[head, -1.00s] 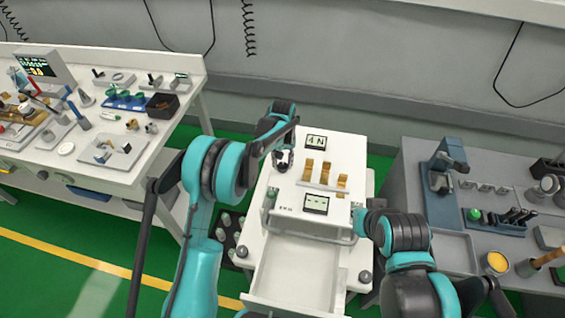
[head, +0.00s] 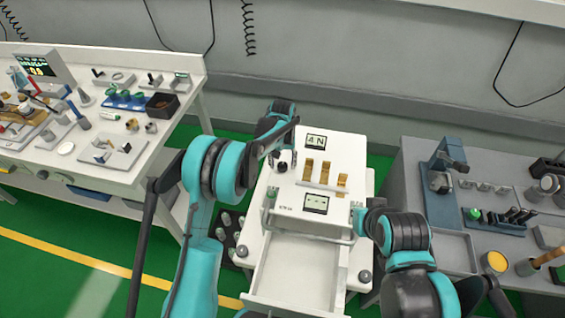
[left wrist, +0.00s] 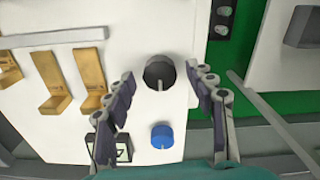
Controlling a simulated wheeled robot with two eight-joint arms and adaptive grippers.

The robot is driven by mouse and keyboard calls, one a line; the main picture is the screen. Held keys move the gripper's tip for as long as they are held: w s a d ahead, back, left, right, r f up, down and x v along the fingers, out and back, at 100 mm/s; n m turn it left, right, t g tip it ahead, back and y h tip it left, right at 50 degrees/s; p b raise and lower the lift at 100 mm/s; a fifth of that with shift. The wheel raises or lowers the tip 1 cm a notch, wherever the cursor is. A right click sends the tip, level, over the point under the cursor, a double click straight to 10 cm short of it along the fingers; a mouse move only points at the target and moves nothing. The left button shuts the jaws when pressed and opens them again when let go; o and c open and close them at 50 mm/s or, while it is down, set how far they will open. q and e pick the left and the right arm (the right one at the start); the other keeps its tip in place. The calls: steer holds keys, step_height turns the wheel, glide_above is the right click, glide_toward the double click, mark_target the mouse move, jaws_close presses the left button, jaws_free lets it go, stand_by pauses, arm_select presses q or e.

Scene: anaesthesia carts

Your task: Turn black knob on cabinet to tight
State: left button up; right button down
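The black knob (left wrist: 160,72) is on the white cabinet (head: 335,150); a pale mark on its face points down in the left wrist view. My left gripper (left wrist: 160,80) is open, with one finger on each side of the knob and gaps between fingers and knob. In the head view the left gripper (head: 283,160) is at the cabinet's upper left and mostly hides the knob. My right arm ends by the cabinet's right edge; its fingers cannot be made out.
A blue knob (left wrist: 162,135) is close to the black one. Several brass pieces (head: 324,173) stand on the cabinet between two small displays. An open drawer (head: 295,270) is in front. A bench (head: 150,180) stands left and a grey cart (head: 410,165) right.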

mark_target(282, 165)
arm_select(q)
step_height(282, 165, up, 12)
stand_by(0.6)
stand_by(0.4)
